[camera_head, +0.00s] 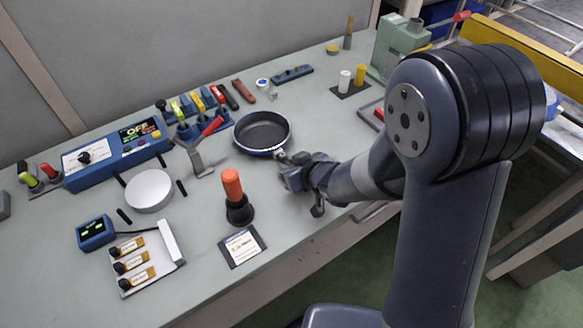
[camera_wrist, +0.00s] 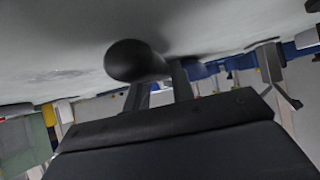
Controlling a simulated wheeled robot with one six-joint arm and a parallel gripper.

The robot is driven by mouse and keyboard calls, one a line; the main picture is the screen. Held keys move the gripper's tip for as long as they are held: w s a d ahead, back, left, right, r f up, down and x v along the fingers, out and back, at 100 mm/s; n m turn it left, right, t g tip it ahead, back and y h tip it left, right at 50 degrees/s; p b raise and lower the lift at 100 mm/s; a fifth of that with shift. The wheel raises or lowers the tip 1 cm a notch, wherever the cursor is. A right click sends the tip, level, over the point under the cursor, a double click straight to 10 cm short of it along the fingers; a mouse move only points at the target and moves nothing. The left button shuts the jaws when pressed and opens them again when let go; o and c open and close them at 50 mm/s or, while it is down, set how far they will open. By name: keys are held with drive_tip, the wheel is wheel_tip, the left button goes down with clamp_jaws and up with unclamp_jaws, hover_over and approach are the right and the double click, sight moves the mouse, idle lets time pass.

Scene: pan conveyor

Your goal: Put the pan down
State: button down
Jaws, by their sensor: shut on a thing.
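The dark frying pan (camera_head: 262,132) with a blue outer side is near the middle of the table in the head view, upright and roughly level. Its bowl looks empty. My gripper (camera_head: 290,161) is at the pan's near right side, shut on its handle. In the wrist view, the dark rounded handle (camera_wrist: 135,62) is at the fingers of my gripper (camera_wrist: 158,78), and most of the pan is hidden. I cannot tell whether the pan's base touches the table.
The grey table (camera_head: 210,255) has a pale round disc (camera_head: 149,190) at left, beside a blue control box marked OFF (camera_head: 118,150). A red-handled tool (camera_head: 205,143) lies left of the pan. An orange-handled tool (camera_head: 235,198) stands in front. A green machine (camera_head: 395,45) is at back right.

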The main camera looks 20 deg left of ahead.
drive_tip(key=c, duration=1.2)
unclamp_jaws()
drive_tip(key=shift+f, duration=0.1)
